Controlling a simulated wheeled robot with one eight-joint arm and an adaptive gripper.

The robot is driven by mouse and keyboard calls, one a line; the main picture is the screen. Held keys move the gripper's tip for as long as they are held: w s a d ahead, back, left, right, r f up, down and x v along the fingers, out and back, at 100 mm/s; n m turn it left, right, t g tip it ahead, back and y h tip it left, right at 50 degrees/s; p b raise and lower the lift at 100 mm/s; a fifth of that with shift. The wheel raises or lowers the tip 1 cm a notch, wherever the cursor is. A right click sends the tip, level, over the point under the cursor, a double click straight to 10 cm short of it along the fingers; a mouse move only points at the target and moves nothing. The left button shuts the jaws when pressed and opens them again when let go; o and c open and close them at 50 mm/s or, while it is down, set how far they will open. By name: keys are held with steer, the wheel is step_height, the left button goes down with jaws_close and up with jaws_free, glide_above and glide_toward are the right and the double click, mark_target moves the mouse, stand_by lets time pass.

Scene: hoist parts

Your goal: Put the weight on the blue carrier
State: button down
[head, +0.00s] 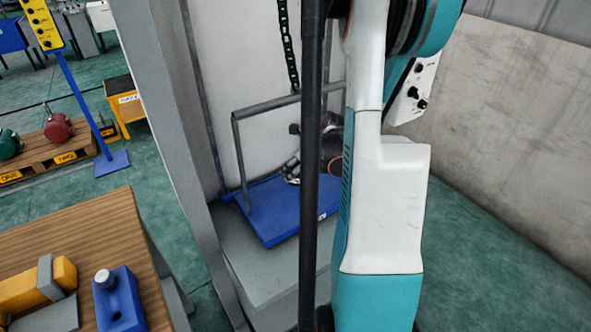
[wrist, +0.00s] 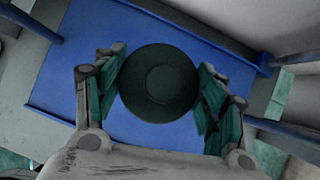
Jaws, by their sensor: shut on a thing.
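The blue carrier (head: 268,222) is a flat blue platform with a grey hanging frame, standing on a grey base behind my arm in the head view. Its blue plate (wrist: 75,65) fills much of the wrist view. My gripper (wrist: 160,90) is shut on a dark green round weight (wrist: 159,84), with a finger pressed on each side. The weight is over the blue plate; I cannot tell whether it touches it. In the head view my gripper (head: 292,168) is partly seen above the carrier, and the weight is not clearly visible there.
A dark upright post (head: 312,130) and my arm cover the carrier's right part. A chain (head: 287,45) hangs above. A grey column (head: 175,120) stands left. A wooden table (head: 85,235) holds a blue block. Red (head: 58,127) and green (head: 9,143) weights sit on a pallet.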

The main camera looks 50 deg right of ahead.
mark_target(306, 176)
steer(key=shift+f+b, duration=1.5)
steer(key=shift+f, duration=2.05)
steer(key=shift+r, duration=0.1)
steer(key=shift+c, duration=1.8)
jaws_free()
steer(key=p+v, duration=0.4)
steer(key=v, duration=0.8)
steer(key=shift+a+p, duration=0.1)
steer(key=shift+p, duration=0.3)
